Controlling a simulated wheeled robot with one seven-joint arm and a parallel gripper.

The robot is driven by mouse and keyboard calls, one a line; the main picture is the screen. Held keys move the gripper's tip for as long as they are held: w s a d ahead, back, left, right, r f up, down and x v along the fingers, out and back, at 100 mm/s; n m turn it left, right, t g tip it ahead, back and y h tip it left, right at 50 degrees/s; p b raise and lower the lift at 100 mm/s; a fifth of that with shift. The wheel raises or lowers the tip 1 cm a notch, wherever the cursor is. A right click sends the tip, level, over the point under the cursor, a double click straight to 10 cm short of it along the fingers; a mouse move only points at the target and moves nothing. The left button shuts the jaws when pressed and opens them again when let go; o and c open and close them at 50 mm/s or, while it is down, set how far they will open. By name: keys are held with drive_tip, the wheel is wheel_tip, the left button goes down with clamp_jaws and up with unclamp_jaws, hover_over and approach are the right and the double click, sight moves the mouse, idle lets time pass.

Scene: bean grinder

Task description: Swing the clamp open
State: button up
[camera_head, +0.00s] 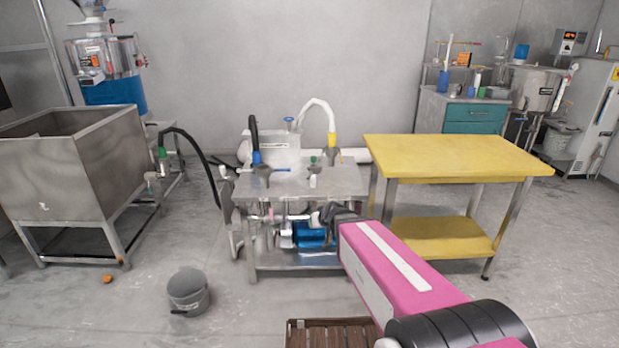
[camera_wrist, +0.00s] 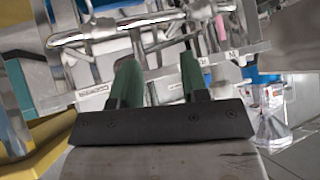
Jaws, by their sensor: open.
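A shiny metal pipe (camera_wrist: 100,32) runs across the front of the machine in the wrist view, with fittings along it. The clamp cannot be told apart clearly from these fittings, nor whether it is latched. My gripper (camera_wrist: 160,68) is open, with its two green fingers apart and pointing at the pipe. Nothing is held between the fingers. The fingertips end just below or in front of the pipe; contact cannot be told. In the head view my gripper (camera_head: 325,214) is at the front of the steel pump table (camera_head: 340,180), below its top, and its fingers are not clear.
Blue pump parts (camera_head: 312,235) sit under the table top. A yellow table (camera_head: 455,155) stands close on the right. A steel hopper (camera_head: 75,150) stands at left, with a grey bucket (camera_head: 188,290) on the floor. A wooden pallet (camera_head: 330,334) lies in front.

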drive_tip(key=w+a+r+t, duration=0.5)
drive_tip(key=w, duration=0.1)
drive_tip(key=m+t+h, duration=0.4)
drive_tip(key=m+h, duration=0.1)
drive_tip(key=h, duration=0.3)
approach(308, 179)
drive_tip(key=a+x, duration=0.1)
drive_tip(key=x, duration=0.8)
drive_tip(key=d+x, duration=0.1)
drive_tip(key=x, duration=0.3)
drive_tip(key=shift+f, duration=0.1)
clamp_jaws()
